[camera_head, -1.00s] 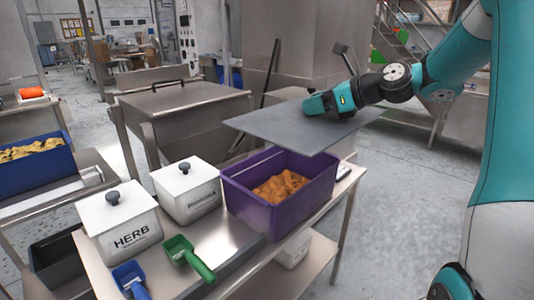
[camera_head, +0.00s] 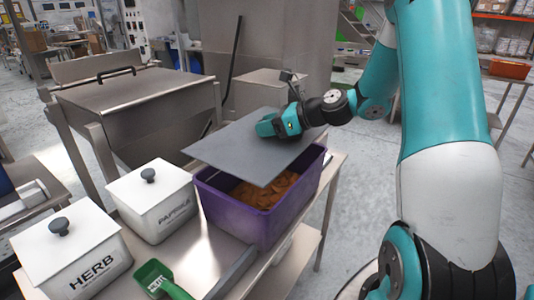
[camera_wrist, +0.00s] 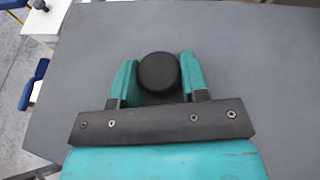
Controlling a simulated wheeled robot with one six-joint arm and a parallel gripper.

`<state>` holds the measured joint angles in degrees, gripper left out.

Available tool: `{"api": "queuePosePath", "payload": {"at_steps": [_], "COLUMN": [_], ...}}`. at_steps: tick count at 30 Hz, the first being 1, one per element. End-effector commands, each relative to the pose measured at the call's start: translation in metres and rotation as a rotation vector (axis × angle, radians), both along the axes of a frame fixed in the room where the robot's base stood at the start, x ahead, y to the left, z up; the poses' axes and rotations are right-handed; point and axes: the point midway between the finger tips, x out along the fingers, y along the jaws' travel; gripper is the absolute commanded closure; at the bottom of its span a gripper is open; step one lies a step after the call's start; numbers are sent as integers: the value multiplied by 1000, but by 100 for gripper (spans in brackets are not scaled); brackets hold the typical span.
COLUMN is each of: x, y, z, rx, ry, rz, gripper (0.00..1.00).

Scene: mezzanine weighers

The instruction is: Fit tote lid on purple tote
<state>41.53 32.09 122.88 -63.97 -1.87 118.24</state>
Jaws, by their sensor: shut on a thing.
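The purple tote (camera_head: 240,219) stands on the steel table with brown-orange contents (camera_head: 265,192) showing inside. Whether the lid touches the tote rim cannot be told.
White lidded bins marked HERB (camera_head: 75,252) and PAPRIKA (camera_head: 155,200) stand left of the tote. A green scoop (camera_head: 158,281) lies in front of them. A large steel hopper (camera_head: 135,105) stands behind, and the steel table (camera_head: 333,172) edge is close on the right.

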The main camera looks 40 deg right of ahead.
Motion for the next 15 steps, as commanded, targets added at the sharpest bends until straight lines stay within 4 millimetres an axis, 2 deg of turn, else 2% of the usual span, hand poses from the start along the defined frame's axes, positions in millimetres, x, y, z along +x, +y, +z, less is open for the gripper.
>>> {"api": "queuePosePath", "payload": {"at_steps": [1, 3, 11, 15], "x": [0, 0, 0, 0], "y": [0, 0, 0, 0], "z": [-13, -25, -45, -67], "rx": [5, 4, 3, 4], "ry": [2, 2, 0, 0], "rz": [-1, -1, 0, 0], "gripper": [91, 91, 91, 91]}}
